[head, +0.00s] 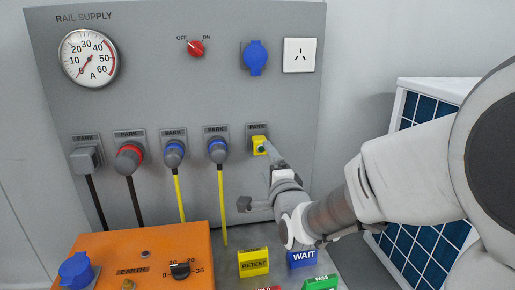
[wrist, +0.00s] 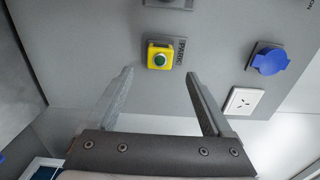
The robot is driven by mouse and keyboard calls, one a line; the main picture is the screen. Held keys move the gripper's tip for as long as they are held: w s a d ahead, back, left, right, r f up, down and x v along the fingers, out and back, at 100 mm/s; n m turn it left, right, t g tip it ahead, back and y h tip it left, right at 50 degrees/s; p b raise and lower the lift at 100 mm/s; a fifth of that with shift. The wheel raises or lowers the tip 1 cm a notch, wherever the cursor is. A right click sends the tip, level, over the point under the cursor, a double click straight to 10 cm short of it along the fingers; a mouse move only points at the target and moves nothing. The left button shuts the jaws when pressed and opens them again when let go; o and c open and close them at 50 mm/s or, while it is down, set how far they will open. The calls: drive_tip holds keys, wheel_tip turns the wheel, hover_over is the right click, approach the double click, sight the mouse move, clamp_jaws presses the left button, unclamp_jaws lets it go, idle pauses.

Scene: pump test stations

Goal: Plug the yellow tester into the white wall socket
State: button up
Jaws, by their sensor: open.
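The yellow tester (head: 260,145) sits in the rightmost PARK holder on the grey panel. In the wrist view the tester (wrist: 160,56) is a yellow block with a green round spot on its face. My gripper (head: 267,147) is in front of it, with one finger overlapping it in the head view. In the wrist view my gripper (wrist: 160,78) is open and empty, its two fingers apart, with the tester beyond and between the tips. The white wall socket (head: 299,55) is at the panel's upper right and looks empty; it also shows in the wrist view (wrist: 243,101).
A blue covered socket (head: 256,57) is just left of the white socket. Several parked plugs with hanging cables line the panel to the left, the nearest being a blue one (head: 218,151). An orange box (head: 140,250) and small sign blocks (head: 253,262) stand below. A blue-tiled panel (head: 415,110) is at right.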

sight(261, 148)
drive_tip(key=shift+w, duration=0.1)
drive_tip(key=w, duration=0.2)
drive_tip(key=w+a, duration=0.1)
drive_tip(key=w, duration=0.4)
drive_tip(key=shift+a+f, duration=0.1)
drive_tip(key=shift+a, duration=0.15)
drive_tip(key=shift+w+a+b, duration=0.15)
drive_tip(key=shift+w+b, duration=0.3)
drive_tip(key=shift+w, duration=0.35)
drive_tip(key=shift+b, duration=0.7)
idle(0.4)
clamp_jaws()
idle(0.4)
drive_tip(key=shift+s+d+b, duration=0.2)
drive_tip(key=shift+s+b, duration=0.05)
drive_tip(key=shift+s, duration=0.75)
drive_tip(key=shift+s+d+b, duration=0.2)
drive_tip(key=shift+s, duration=0.75)
drive_tip(key=shift+s+d+b, duration=0.2)
drive_tip(key=shift+s+b, duration=0.05)
drive_tip(key=shift+s, duration=0.75)
